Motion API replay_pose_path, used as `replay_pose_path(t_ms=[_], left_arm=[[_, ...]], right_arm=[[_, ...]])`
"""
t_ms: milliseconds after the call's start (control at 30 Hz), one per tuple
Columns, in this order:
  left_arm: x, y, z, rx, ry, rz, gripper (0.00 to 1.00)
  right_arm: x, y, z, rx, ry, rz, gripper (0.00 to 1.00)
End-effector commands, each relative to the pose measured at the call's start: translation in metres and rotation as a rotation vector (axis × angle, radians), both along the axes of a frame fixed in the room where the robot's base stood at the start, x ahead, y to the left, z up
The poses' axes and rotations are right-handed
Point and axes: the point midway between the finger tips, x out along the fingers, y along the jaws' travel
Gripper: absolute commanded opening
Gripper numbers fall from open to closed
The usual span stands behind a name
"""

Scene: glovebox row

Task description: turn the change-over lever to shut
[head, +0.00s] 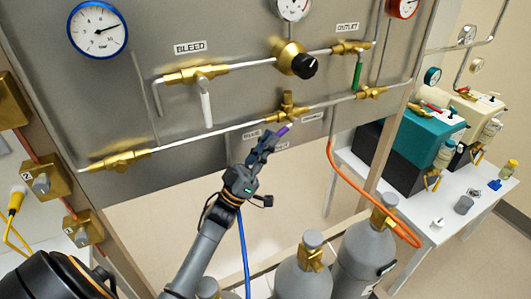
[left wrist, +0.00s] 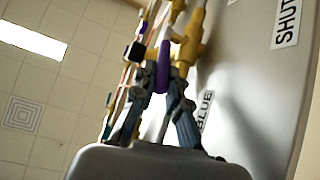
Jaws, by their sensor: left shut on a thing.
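The change-over lever has a purple handle (head: 283,130) that hangs below a brass valve (head: 287,110) on the lower pipe of the grey panel. My left gripper (head: 268,145) reaches it from below and is shut on the handle. In the left wrist view the purple handle (left wrist: 163,66) stands between the two fingers (left wrist: 163,82), with the brass valve body (left wrist: 191,42) behind it. A SHUT label (left wrist: 286,24) and a BLUE label (left wrist: 204,110) show on the panel there. The small labels around the lever are too small to read in the head view. My right gripper is not in view.
A white-handled BLEED valve (head: 205,100), a black knob (head: 304,66) and a green-handled OUTLET valve (head: 357,72) sit above. Grey cylinders (head: 365,255) stand below right, with an orange hose (head: 352,183). A white table (head: 455,215) with pumps is at the right.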

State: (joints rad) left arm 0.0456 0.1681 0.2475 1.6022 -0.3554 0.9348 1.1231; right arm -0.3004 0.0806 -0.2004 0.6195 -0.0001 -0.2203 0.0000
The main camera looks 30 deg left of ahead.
Motion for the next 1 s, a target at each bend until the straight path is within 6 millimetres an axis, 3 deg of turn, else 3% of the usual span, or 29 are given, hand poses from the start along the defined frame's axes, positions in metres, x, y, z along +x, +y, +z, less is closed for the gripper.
replay_pose_path(t_ms=[333, 367, 400, 733, 1000], left_arm=[[0.000, 0.000, -0.001, -0.003, -0.002, 0.001, 0.00], [0.000, 0.000, -0.001, -0.003, -0.002, 0.001, 0.19], [0.000, 0.000, -0.001, -0.003, -0.002, 0.001, 0.23], [-0.001, 0.001, -0.003, -0.003, -0.002, 0.000, 0.23], [-0.024, 0.011, -0.035, -0.003, 0.002, 0.000, 0.23]], right_arm=[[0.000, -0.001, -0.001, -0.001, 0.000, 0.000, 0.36], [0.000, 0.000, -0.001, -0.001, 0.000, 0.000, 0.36], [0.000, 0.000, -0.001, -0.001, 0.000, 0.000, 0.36], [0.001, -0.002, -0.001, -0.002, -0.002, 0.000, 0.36], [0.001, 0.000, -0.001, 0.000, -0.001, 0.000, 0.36]])
